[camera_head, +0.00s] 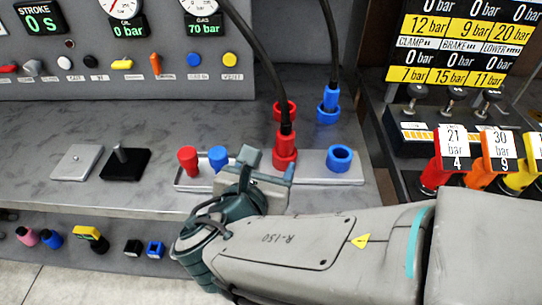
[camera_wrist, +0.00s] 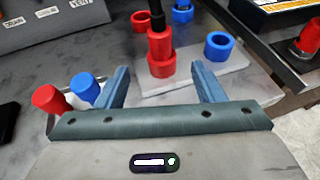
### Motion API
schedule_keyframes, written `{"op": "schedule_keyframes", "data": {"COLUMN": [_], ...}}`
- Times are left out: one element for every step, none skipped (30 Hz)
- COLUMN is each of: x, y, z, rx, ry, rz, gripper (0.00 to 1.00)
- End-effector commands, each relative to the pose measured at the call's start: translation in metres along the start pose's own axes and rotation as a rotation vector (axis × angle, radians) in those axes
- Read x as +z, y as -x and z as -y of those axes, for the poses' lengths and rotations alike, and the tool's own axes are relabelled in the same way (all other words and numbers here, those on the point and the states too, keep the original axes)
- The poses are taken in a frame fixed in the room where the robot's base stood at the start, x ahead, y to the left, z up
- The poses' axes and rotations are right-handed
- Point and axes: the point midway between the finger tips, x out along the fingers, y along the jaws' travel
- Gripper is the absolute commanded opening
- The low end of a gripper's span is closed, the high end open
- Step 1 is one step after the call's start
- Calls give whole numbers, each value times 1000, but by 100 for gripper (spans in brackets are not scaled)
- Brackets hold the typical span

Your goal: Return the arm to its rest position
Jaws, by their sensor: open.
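My gripper (camera_wrist: 160,90) is open and empty, its two blue-grey fingers spread apart in the wrist view. In the head view my gripper (camera_head: 270,163) is over the front of a light plate (camera_head: 335,178) on the grey bench, and my arm stretches in from the right. A red coupling (camera_head: 285,150) with a black hose stands upright on the plate, just beyond the fingers. A blue ring socket (camera_head: 341,157) sits on the plate to its right. A red plug (camera_head: 188,160) and a blue plug (camera_head: 218,157) stand to the left of my gripper.
A blue coupling (camera_head: 327,108) with a second hose joins the bench behind. A control panel (camera_head: 120,80) with gauges and knobs lines the back left. Coloured levers (camera_head: 450,165) stand at the right. Hoses hang beyond my gripper. A black block (camera_head: 125,164) sits at left.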

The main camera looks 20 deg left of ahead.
Motion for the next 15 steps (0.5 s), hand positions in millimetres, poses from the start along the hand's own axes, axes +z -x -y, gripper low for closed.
{"op": "schedule_keyframes", "data": {"x": [0, 0, 0, 0, 0, 0, 0, 0, 0, 0, 0, 0, 1, 2, 3], "y": [0, 0, 0, 0, 0, 0, 0, 0, 0, 0, -1, -1, -2, -5, -9], "z": [0, 0, 0, 0, 0, 0, 0, 0, 0, 0, 0, 1, 4, 7, 15], "rx": [0, 0, 0, 0, 0, 0, 0, 0, 0, 0, 0, -5, -13, -27, -55], "ry": [0, 0, 0, 0, 0, 0, 0, 0, 0, 0, -1, -6, -15, -31, -67], "rz": [0, 0, 0, 0, 0, 0, 0, 0, 0, 0, 0, -2, -7, -14, -28], "gripper": [62, 62, 62, 62, 62, 62, 62, 62, 62, 62, 62, 62, 62, 62, 62]}}
